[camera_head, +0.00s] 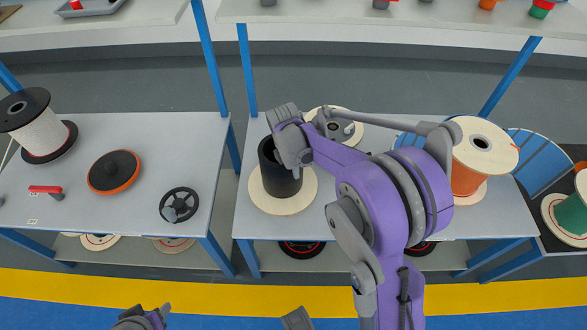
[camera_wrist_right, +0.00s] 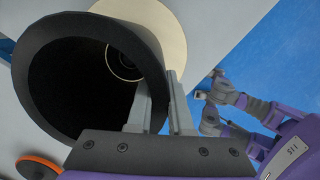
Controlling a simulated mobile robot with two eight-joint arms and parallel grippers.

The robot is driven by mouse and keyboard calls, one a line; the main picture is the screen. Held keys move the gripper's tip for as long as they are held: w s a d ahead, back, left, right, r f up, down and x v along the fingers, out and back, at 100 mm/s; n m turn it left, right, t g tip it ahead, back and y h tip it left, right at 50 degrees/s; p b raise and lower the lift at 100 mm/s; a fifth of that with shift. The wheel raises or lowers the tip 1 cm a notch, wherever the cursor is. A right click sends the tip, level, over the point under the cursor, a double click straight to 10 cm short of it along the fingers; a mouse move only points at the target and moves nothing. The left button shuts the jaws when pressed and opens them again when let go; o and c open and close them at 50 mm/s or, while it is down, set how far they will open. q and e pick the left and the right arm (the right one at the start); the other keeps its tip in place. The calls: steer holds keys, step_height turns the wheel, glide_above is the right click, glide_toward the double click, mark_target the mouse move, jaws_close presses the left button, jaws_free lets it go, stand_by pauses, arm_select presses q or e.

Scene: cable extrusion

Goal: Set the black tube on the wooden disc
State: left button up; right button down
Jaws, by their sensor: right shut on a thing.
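The black tube (camera_head: 272,172) stands upright over the pale wooden disc (camera_head: 298,203) on the middle table in the head view. My right gripper (camera_head: 285,152) is at the tube's top rim. In the right wrist view its fingers (camera_wrist_right: 160,85) are shut on the tube's wall, one inside and one outside. The tube's open mouth (camera_wrist_right: 60,80) fills the left there. The disc (camera_wrist_right: 165,20) shows beyond the rim and through the bore. I cannot tell whether the tube's base touches it. My left gripper (camera_head: 150,318) is partly cut off at the bottom edge; its opening is unclear.
A second pale disc (camera_head: 345,117) lies behind, partly hidden by my arm. An orange spool (camera_head: 484,158) stands at right. The left table holds a white spool (camera_head: 38,130), an orange-black disc (camera_head: 114,172), a handwheel (camera_head: 180,204) and a red-handled item (camera_head: 45,189).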

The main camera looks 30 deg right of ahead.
steer(key=shift+f+b, duration=0.45)
steer(key=shift+f, duration=0.15)
steer(key=c, duration=1.1)
jaws_free()
steer(key=shift+a+r+p, duration=0.2)
steer(key=shift+r+p, duration=0.75)
steer(key=shift+r, duration=0.5)
steer(key=shift+a+r+p, duration=0.15)
steer(key=shift+r+p, duration=0.75)
steer(key=shift+r, duration=0.5)
steer(key=shift+a+r+p, duration=0.15)
steer(key=shift+r+p, duration=0.6)
steer(key=shift+r, duration=0.6)
steer(key=shift+a+r+p, duration=0.15)
steer(key=shift+r+p, duration=0.6)
steer(key=shift+r, duration=0.6)
